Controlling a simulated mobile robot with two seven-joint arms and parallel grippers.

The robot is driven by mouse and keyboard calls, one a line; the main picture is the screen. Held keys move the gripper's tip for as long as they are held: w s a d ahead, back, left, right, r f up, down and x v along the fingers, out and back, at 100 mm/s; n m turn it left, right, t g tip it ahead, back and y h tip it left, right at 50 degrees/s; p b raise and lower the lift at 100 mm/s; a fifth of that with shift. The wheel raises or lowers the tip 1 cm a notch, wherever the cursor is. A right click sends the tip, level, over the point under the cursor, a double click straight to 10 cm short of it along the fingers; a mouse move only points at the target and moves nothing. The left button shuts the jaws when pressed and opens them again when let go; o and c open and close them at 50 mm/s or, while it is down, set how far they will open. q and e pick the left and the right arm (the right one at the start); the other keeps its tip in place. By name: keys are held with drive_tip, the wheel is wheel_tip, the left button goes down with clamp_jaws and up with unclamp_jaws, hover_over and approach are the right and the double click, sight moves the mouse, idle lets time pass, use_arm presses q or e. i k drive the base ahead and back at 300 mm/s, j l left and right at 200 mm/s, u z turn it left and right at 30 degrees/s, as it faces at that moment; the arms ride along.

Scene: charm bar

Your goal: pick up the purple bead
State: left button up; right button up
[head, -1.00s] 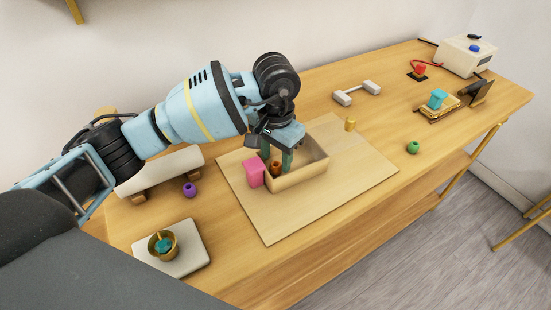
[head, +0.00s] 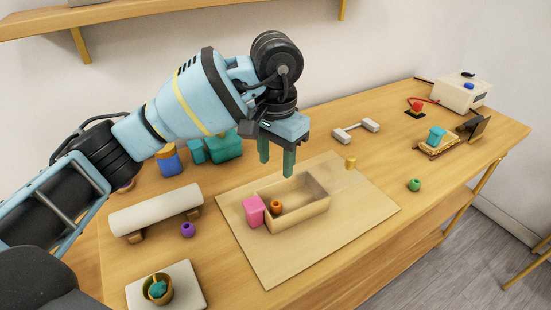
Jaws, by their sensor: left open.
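The purple bead (head: 187,230) is a small round bead with a hole on top. It sits on the wooden table in the head view, just in front of the white roll on its stand. My left gripper (head: 276,167) is open and empty, with two green fingers pointing down. It hangs above the back of the wooden box, up and to the right of the purple bead and well apart from it. My right gripper does not show.
The wooden box (head: 312,214) on a board (head: 362,214) holds an orange bead (head: 276,205); a pink block (head: 254,211) stands at its left end. The white roll (head: 155,208) is behind the bead. A gold cup (head: 158,289) on a white pad (head: 188,277) stands in front. A green bead (head: 414,185) lies right.

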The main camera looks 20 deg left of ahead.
sight(188, 230)
drive_tip(key=u, duration=1.3)
drive_tip(key=k+l, duration=0.1)
drive_tip(key=l, duration=1.6)
drive_tip(key=k, duration=0.05)
